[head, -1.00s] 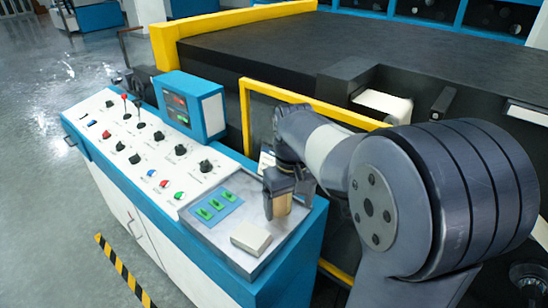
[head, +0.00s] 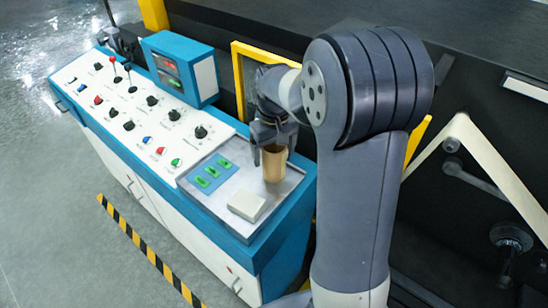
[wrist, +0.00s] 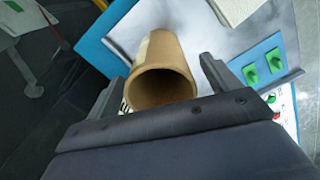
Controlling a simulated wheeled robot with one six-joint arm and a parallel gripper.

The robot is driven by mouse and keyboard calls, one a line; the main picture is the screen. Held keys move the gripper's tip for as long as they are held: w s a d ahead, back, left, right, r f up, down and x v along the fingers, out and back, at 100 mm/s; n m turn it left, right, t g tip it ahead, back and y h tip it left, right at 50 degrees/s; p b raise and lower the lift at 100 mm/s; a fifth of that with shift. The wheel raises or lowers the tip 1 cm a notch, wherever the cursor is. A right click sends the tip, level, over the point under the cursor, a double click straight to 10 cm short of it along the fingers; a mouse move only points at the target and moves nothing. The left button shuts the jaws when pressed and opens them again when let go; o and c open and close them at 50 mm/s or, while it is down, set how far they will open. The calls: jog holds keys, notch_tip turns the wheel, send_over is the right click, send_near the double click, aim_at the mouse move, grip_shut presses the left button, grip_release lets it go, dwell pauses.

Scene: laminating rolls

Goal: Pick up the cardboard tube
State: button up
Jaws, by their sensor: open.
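The cardboard tube (head: 275,163) is a short brown cylinder standing upright on the metal tray at the right end of the blue control console. My gripper (head: 271,150) is above it, pointing down, with one finger showing at the tube's left side. In the wrist view the tube (wrist: 163,75) shows its open round end between the two fingers of my gripper (wrist: 168,78). The fingers are spread, with a gap at each side of the tube. The tube's far side is hidden in the head view.
The metal tray (head: 222,206) also holds a cream block (head: 247,205) and a blue plate with green switches (head: 207,178). Knobs and levers cover the white panel to the left. A yellow frame (head: 238,75) and the dark machine stand behind the console.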

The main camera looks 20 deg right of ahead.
jog(key=shift+f, duration=1.25)
jog(key=shift+c, duration=0.5)
jog(key=c, duration=1)
